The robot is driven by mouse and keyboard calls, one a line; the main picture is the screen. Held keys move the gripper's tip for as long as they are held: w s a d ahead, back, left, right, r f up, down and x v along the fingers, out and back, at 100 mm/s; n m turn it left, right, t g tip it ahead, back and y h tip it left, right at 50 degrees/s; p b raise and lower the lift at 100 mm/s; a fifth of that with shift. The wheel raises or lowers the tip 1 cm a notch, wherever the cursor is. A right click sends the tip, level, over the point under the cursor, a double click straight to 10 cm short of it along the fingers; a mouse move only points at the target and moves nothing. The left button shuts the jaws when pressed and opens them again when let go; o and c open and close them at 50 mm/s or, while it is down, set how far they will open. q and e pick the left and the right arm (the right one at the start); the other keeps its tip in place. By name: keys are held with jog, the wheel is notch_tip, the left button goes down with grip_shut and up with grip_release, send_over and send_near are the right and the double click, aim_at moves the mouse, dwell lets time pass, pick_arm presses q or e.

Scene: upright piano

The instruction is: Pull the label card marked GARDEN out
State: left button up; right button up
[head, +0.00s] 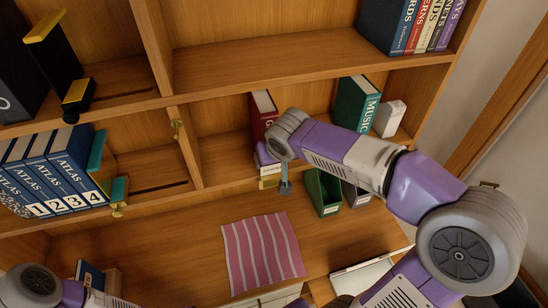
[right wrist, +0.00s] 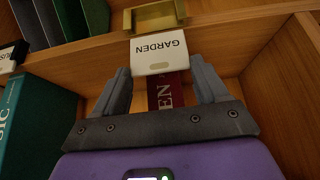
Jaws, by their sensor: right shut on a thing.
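The white GARDEN label card (right wrist: 160,53) sits between the two fingers of my right gripper (right wrist: 160,68) in the right wrist view, its lettering upside down. The gripper is shut on the card by its side edges. A brass label holder (right wrist: 127,20) is just beyond the card; I cannot tell whether the card's far edge is still inside it. In the head view the holder (head: 269,184) is on the shelf edge below my right wrist, and the arm hides part of the grip. My left arm shows at the lower left, but its gripper is out of view.
A dark red book (head: 264,108) and a green music book (head: 356,104) stand on the shelf behind my right arm. A green bin (head: 323,192) is just right of the gripper. A pink striped cloth (head: 262,252) lies below.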

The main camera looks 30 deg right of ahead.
notch_tip(320, 180, up, 9)
jog(key=p, duration=0.5)
jog(key=shift+p, duration=0.4)
dwell(0.4)
jog(key=shift+f, duration=0.1)
